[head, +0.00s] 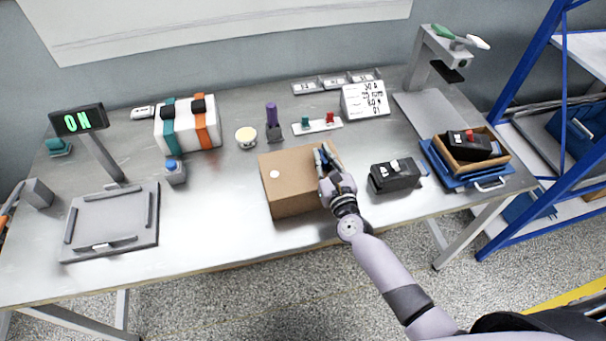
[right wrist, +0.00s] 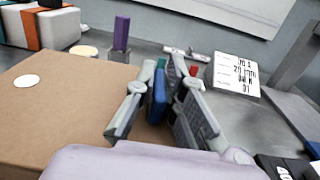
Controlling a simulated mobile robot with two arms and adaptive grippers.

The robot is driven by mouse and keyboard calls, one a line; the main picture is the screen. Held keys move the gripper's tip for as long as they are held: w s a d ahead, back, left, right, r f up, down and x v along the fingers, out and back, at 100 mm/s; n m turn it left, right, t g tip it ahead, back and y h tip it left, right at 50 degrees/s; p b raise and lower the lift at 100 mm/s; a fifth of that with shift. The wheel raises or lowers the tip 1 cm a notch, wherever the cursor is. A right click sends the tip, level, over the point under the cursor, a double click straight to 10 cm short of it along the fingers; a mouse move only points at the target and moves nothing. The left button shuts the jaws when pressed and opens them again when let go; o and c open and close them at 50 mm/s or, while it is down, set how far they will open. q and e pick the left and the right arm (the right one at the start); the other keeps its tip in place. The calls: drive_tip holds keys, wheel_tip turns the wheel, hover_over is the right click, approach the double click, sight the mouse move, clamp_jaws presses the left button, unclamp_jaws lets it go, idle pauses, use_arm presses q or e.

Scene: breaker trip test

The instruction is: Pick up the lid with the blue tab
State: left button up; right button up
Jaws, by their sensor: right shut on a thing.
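The brown box (head: 285,195) stands at the middle front of the table, with a flat brown lid (head: 280,163) on top that has a white round spot. The lid also fills the left of the right wrist view (right wrist: 60,110). My right gripper (head: 325,158) is at the lid's right end. In the right wrist view its fingers (right wrist: 165,95) are shut on the upright blue tab (right wrist: 158,98). The lid looks level on the box; whether there is a gap beneath it I cannot tell. My left gripper is not in view.
A black breaker (head: 396,175) lies just right of the box. Behind stand a purple-topped post (head: 272,118), a plate with green and red clips (head: 317,126) and a white text card (head: 365,100).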

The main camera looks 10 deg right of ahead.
drive_tip(key=shift+r, duration=0.15)
clamp_jaws()
wheel_tip(320, 180, up, 18)
drive_tip(key=p, duration=1.3)
drive_tip(key=shift+p, duration=0.35)
